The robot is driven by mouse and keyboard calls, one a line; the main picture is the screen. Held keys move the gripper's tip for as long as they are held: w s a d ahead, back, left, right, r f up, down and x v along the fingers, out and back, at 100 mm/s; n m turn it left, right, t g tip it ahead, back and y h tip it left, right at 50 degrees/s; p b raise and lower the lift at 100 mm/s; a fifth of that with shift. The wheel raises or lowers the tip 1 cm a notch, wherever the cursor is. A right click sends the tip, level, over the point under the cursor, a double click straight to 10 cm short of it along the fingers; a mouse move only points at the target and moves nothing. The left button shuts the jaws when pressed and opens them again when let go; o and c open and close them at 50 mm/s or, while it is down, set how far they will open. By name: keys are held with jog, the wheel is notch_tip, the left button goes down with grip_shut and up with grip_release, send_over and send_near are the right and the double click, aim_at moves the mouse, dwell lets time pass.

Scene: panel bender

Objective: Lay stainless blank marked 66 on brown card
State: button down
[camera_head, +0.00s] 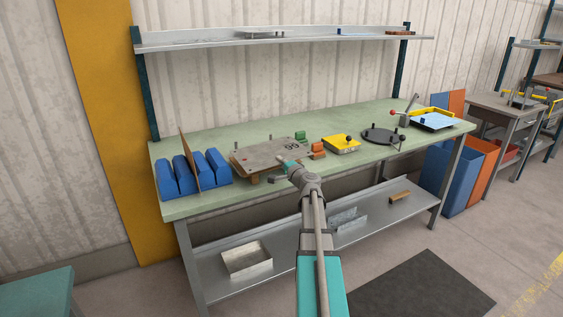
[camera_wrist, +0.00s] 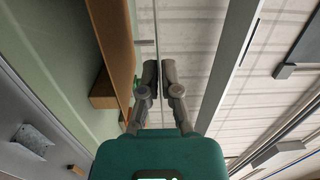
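The stainless blank marked 66 (camera_head: 272,154) is a flat grey-brown plate at the left-middle of the green bench, its number upside down in the head view. It lies level over a raised wooden support, whose brown board (camera_wrist: 118,38) shows edge-on in the wrist view. My gripper (camera_head: 283,160) is at the blank's front right edge. In the wrist view my gripper's fingers (camera_wrist: 160,75) are close together, with a thin edge-on line running between them, which looks like the blank. A thin brown card (camera_head: 188,155) stands upright between blue blocks to the left.
Blue blocks (camera_head: 211,168) stand left of the blank. Green and orange blocks, a yellow fixture (camera_head: 341,144), a dark round plate (camera_head: 381,136) and a yellow-edged blue tray (camera_head: 434,121) are to the right. A shelf (camera_head: 290,41) runs above the bench. The front bench strip is mostly clear.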

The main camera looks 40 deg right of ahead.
jog(key=shift+f+b, duration=2.15)
jog(key=shift+f, duration=0.35)
jog(key=shift+f, duration=0.2)
jog(key=c, duration=0.7)
grip_release()
jog(key=shift+s, duration=0.1)
